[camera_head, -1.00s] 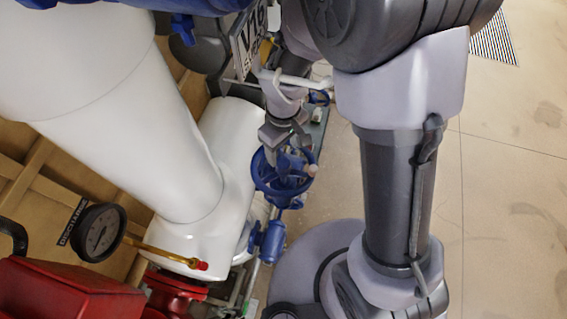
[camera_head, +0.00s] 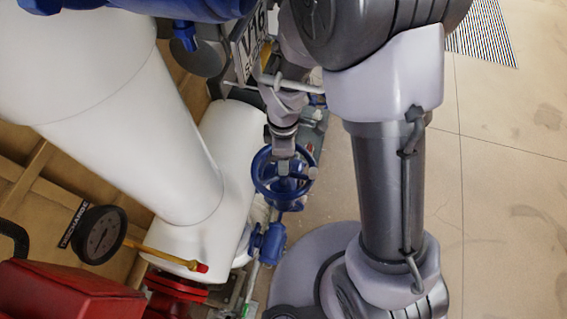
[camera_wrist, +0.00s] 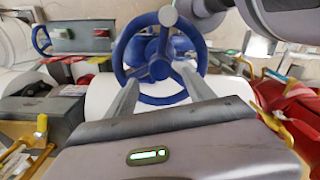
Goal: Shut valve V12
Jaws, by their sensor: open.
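A blue handwheel (camera_head: 262,186) with a pale knob on its rim sits low beside the white pipe in the head view. It also shows in the wrist view (camera_wrist: 160,68), straight ahead, with its spokes and hub visible. I can read no label on this wheel. My gripper (camera_head: 284,166) is over the wheel in the head view. In the wrist view its two fingers (camera_wrist: 160,80) are apart and point at the lower part of the wheel, on either side of the hub. I cannot tell whether they touch the wheel. Nothing is held.
A partly hidden sign (camera_head: 250,42) starting "V1" hangs above. A large white pipe (camera_head: 140,110) fills the left. A pressure gauge (camera_head: 98,234), a red box (camera_head: 65,292) and a brass rod with a red tip (camera_head: 165,254) stand lower left. The floor at right is clear.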

